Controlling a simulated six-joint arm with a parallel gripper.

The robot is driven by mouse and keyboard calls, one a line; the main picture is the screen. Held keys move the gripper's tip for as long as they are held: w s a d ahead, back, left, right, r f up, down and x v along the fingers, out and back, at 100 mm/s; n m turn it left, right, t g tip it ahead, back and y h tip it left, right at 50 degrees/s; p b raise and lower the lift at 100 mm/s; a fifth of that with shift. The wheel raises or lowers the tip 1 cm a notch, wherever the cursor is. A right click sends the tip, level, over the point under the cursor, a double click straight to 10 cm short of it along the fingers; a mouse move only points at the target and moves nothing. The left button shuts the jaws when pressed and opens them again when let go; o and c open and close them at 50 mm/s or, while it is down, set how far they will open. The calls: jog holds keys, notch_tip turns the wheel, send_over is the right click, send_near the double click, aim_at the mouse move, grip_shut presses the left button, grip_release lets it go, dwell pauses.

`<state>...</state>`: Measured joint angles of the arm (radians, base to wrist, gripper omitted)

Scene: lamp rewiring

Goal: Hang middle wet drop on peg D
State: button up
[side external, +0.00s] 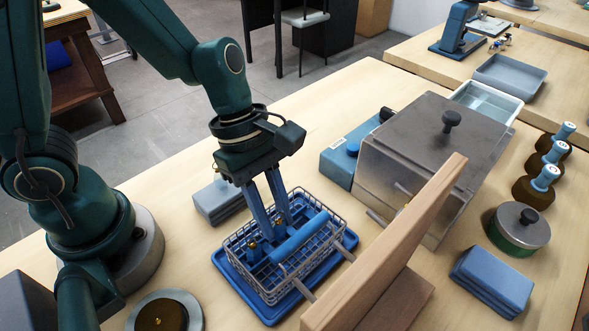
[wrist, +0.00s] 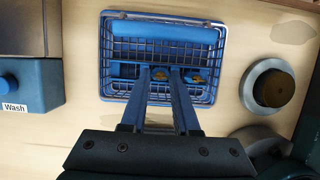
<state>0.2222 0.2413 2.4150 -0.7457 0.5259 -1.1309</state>
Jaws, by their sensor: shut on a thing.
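A wire basket (side external: 332,250) with a padded blue bar (side external: 300,237) stands on a blue tray (side external: 232,277). Dark blue drops with brass tops sit inside; wires partly hide them. In the wrist view, the middle drop (wrist: 160,74) lies between the fingertips, and another drop (wrist: 196,78) is to its right. My gripper (side external: 268,232) reaches down into the basket, shut on the middle drop; the grip itself is partly hidden. Short metal pegs (side external: 376,217) stick out of the left face of an upright wooden board (side external: 385,250). I cannot read which peg is D.
A lidded box (side external: 420,150) stands behind the board, beside a blue unit marked Wash (wrist: 14,106). A grey block (side external: 217,202) is left of the basket. A round dish (side external: 163,315) is at the front. The pegs and board are close to the basket's right.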

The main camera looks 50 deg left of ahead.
aim_at(373, 214)
notch_tip(373, 214, up, 6)
dwell(0.8)
jog(key=shift+r, duration=0.1)
jog(key=d+r+h, duration=0.1)
jog(key=d, duration=0.1)
jog(key=w+d+r+h, duration=0.1)
jog(key=d+r, duration=0.1)
jog(key=w+d+r, duration=0.1)
jog(key=d, duration=0.1)
jog(key=shift+w+r+h, duration=0.15)
jog(key=shift+w+h, duration=0.1)
jog(key=shift+h, duration=0.15)
jog(key=shift+d+f, duration=0.2)
jog(key=shift+d, duration=0.95)
jog(key=shift+d+f, duration=0.2)
jog(key=shift+d, duration=1)
jog(key=shift+d+f, duration=0.2)
jog(key=shift+d, duration=1.05)
grip_shut()
jog(key=shift+d+f, duration=0.1)
jog(key=shift+d, duration=0.05)
jog(key=shift+d, duration=0.1)
jog(key=o, duration=0.9)
grip_release()
